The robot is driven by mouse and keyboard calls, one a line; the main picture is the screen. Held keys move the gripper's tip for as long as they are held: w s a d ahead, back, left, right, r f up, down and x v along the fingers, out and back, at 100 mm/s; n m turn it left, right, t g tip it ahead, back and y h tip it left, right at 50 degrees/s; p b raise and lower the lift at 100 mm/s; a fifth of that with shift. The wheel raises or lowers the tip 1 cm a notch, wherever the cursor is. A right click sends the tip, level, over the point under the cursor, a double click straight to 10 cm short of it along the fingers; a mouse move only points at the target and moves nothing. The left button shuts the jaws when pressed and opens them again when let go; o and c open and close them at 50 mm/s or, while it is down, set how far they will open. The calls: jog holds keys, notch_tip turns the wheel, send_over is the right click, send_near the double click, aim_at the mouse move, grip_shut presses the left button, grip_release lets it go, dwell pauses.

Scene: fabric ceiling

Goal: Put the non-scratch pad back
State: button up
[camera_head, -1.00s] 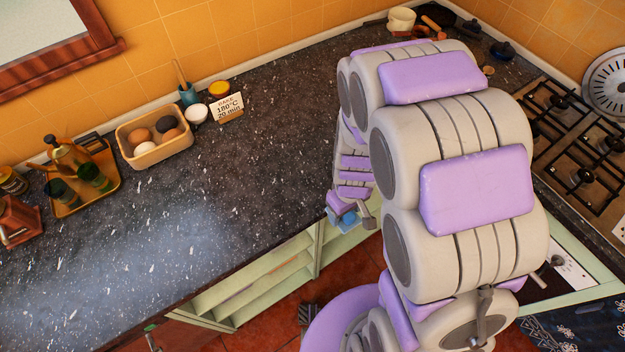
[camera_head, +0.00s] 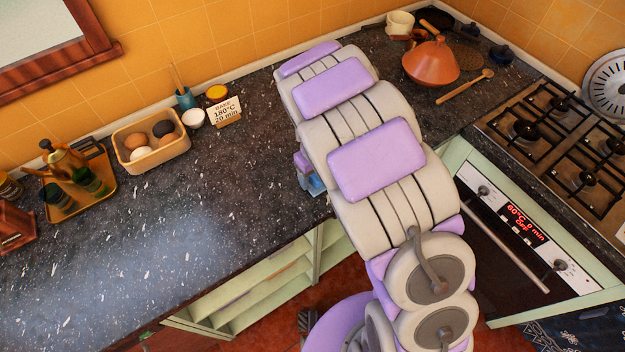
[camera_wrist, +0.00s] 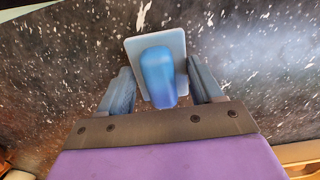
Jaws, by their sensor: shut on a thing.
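The non-scratch pad (camera_wrist: 158,68) is in the wrist view, a pale blue square plate with a rounded, brighter blue handle. My gripper (camera_wrist: 160,88) is shut on it, with a blue finger on either side of the handle. The speckled dark counter (camera_wrist: 60,60) fills the background behind the pad. In the head view my arm hides most of the gripper; only a small bit of blue shows at the arm's left side, over the counter's front edge.
An egg tray (camera_head: 150,157), a recipe card (camera_head: 225,111) and a gold tray (camera_head: 75,208) with a pot stand along the left counter. A tagine (camera_head: 431,64), wooden spoon (camera_head: 465,87) and gas hob (camera_head: 560,145) are at right. The front left counter is clear.

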aim_at(313, 180)
jog(key=shift+w, duration=0.15)
jog(key=shift+w+a+f, duration=0.1)
jog(key=shift+f, duration=0.2)
notch_tip(313, 180, down, 3)
jog(key=shift+r+b, duration=0.15)
jog(key=shift+b, duration=0.25)
jog(key=shift+a+f, duration=0.15)
jog(key=shift+f, duration=0.05)
jog(key=shift+c, duration=1)
jog(key=o, duration=1.3)
jog(key=shift+r, duration=0.1)
notch_tip(313, 180, up, 12)
jog(key=shift+f+p, duration=0.1)
jog(key=shift+p, duration=0.7)
